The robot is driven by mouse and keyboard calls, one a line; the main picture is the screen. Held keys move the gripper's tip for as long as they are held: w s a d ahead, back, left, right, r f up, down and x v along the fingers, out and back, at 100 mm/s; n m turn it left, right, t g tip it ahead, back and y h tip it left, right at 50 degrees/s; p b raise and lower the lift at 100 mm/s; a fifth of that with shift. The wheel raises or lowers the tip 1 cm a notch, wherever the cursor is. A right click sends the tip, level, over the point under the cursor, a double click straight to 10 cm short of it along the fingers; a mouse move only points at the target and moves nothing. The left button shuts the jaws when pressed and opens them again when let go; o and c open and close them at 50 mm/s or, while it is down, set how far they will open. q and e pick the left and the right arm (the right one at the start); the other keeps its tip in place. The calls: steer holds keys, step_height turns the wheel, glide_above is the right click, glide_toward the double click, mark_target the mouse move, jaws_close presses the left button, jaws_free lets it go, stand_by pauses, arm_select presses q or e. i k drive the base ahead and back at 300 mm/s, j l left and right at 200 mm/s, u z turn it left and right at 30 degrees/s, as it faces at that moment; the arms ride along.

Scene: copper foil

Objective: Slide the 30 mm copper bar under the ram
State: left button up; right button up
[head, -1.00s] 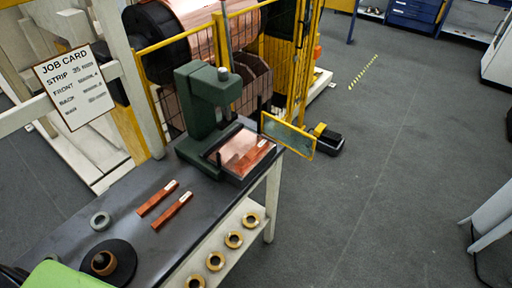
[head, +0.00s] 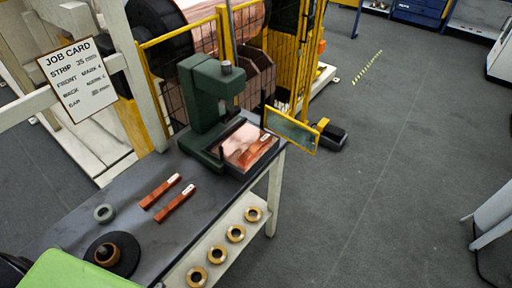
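Two copper bars with white end labels lie side by side on the dark bench top: an upper-left bar (head: 160,191) and a lower-right bar (head: 176,204). A third labelled copper bar (head: 257,151) lies on the copper sheet in the press tray (head: 236,172). The labels are too small to read, so I cannot tell which bar is 30 mm. The green press (head: 206,98) stands at the bench's far end, its upper part overhanging the tray. The ram's underside is hidden from this angle. Neither of my grippers is in view.
A yellow-framed clear guard (head: 291,130) sticks out right of the tray. Brass rings (head: 236,233) sit on the shelf below. A job card (head: 77,79) hangs at left.

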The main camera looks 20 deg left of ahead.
mark_target(251, 152)
steer(key=u, duration=1.1)
steer(key=i+l+u, duration=0.1)
steer(key=l+u, duration=0.75)
steer(key=l, duration=0.2)
steer(key=k+l+u, duration=0.1)
steer(key=l+u, duration=0.35)
steer(key=k+l+u, duration=0.2)
steer(key=l+u, duration=0.25)
steer(key=l, duration=0.15)
